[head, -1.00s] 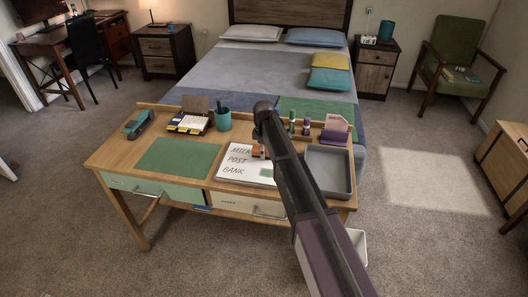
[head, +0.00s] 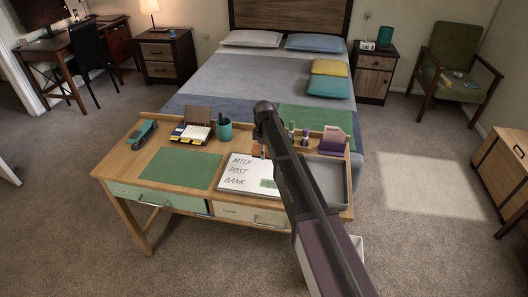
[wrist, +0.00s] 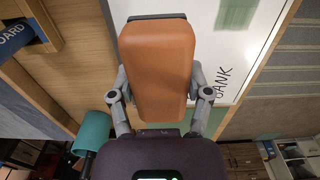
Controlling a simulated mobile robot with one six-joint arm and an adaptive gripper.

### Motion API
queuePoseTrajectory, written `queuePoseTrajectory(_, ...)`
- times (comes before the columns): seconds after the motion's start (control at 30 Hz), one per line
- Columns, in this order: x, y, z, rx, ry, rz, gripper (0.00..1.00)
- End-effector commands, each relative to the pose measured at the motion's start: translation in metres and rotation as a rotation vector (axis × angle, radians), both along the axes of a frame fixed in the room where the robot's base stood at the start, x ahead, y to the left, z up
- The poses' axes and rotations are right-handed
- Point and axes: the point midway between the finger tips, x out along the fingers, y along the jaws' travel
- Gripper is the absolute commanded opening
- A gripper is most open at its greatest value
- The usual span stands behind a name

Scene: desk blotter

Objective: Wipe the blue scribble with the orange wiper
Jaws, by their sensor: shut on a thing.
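My gripper (wrist: 158,84) is shut on the orange wiper (wrist: 156,65), a rounded block with a dark end, held between the two grey fingers. In the wrist view it hangs in front of the white board (wrist: 213,60), covering part of it; whether it touches the board I cannot tell. In the head view the board (head: 236,185) lies on the desk with black words MILK, POST, BANK and a green patch at its lower right. My arm hides the board's right side and most of the wiper. I see no blue scribble; it may be hidden.
Bare wood surrounds the mat.

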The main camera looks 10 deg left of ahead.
Motion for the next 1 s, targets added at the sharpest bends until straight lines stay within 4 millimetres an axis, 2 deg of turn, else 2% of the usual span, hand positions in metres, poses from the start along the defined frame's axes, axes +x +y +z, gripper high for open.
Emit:
queuePoseTrajectory(0.27, 0.0, 0.0, 0.0, 0.0, 0.0, 0.0, 0.26)
queuePoseTrajectory(0.73, 0.0, 0.0, 0.028, 0.0, 0.0, 0.0, 0.26)
queuePoseTrajectory(1.0, 0.0, 0.0, 0.03, 0.0, 0.0, 0.0, 0.26)
